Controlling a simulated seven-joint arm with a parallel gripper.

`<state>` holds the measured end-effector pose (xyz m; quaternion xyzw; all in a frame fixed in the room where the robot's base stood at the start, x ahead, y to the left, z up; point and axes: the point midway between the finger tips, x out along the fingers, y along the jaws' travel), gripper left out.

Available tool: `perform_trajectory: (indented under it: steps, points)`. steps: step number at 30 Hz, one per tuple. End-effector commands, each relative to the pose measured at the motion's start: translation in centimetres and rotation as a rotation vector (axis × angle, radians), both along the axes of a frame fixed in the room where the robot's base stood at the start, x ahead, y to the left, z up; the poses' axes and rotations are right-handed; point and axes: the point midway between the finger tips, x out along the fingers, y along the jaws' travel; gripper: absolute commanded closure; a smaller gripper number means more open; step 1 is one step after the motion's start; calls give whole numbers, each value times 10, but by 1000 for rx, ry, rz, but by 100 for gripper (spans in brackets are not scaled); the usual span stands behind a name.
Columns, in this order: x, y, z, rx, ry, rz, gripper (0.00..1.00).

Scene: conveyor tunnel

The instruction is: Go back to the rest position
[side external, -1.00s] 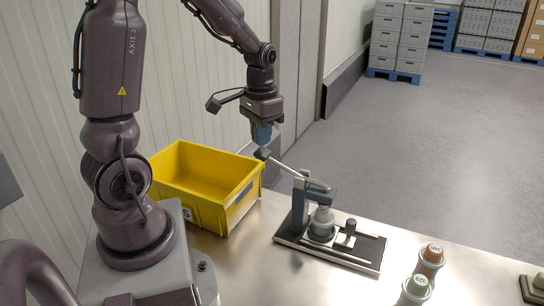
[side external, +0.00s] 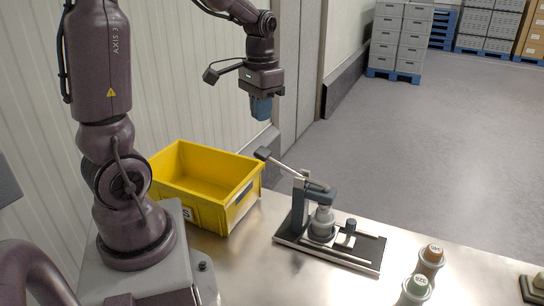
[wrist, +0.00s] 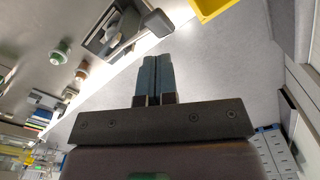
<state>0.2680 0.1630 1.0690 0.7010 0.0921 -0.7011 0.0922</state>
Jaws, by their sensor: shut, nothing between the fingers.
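My gripper (side external: 261,108) hangs pointing down in the air, above and behind the raised lever of the press. Its blue fingers are together with nothing between them, and they also show in the wrist view (wrist: 154,72). It is clear of everything in view. The lever press (side external: 322,222) stands on its dark base plate on the metal table. Its lever (side external: 285,165) slopes up to the left and ends in a dark handle.
A yellow bin (side external: 200,180), empty as far as I see, stands left of the press. Two round-topped pieces, one orange-brown (side external: 431,254) and one green (side external: 417,288), stand at the table's front right. Another block (side external: 535,288) is at the right edge.

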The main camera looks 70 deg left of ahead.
Motion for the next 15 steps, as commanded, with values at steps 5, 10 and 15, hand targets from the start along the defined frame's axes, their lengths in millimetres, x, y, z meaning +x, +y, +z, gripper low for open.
perform_trajectory:
  steps: [5, 10, 15]
  points:
    - [0, 0, 0, 0, 0, 3, 100]
    - [-9, -12, -4, 2, -13, 77, 100]
    - [-23, -60, 18, 33, -125, 43, 100]
